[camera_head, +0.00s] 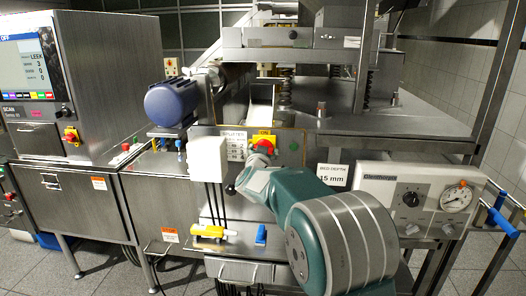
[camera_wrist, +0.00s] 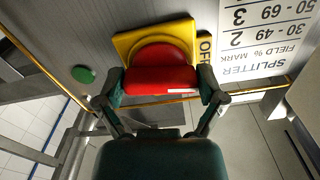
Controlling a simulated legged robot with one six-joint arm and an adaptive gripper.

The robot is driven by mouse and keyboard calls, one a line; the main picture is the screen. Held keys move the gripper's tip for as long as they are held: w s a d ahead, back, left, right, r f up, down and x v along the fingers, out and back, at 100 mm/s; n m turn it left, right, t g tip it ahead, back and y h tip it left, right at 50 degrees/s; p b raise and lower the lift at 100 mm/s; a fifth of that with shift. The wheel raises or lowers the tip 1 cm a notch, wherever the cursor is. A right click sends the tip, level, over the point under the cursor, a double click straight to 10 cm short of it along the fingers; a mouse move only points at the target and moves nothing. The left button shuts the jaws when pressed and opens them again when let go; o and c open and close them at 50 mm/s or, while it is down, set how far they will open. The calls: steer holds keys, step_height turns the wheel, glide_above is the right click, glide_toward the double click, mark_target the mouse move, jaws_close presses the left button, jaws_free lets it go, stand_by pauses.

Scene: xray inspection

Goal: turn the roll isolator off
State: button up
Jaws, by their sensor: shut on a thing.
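The roll isolator is a red rotary knob (camera_wrist: 160,70) on a yellow square plate (camera_wrist: 125,42), mounted on a grey metal panel. In the wrist view my gripper (camera_wrist: 160,88) has a finger on each side of the red knob and is shut on it. The word OFF shows beside the plate's right edge in that view. In the head view the red knob (camera_head: 263,146) and yellow plate (camera_head: 264,134) sit in the middle of the panel, with my arm in front of and below them. The knob's lower part is hidden there by my gripper.
A green button (camera_wrist: 83,74) lies close to the plate. A white splitter label (camera_wrist: 262,40) is on its other side. In the head view a white box with cables (camera_head: 208,158) is left of the knob, and a gauge panel (camera_head: 415,200) is at right.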

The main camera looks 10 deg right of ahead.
steer(key=shift+a+f+n, duration=0.1)
steer(key=shift+f+n, duration=0.1)
steer(key=shift+n, duration=0.8)
steer(key=o, duration=0.8)
steer(key=shift+w, duration=0.1)
steer(key=shift+r, duration=0.1)
steer(key=v, duration=1.2)
steer(key=shift+a, duration=0.1)
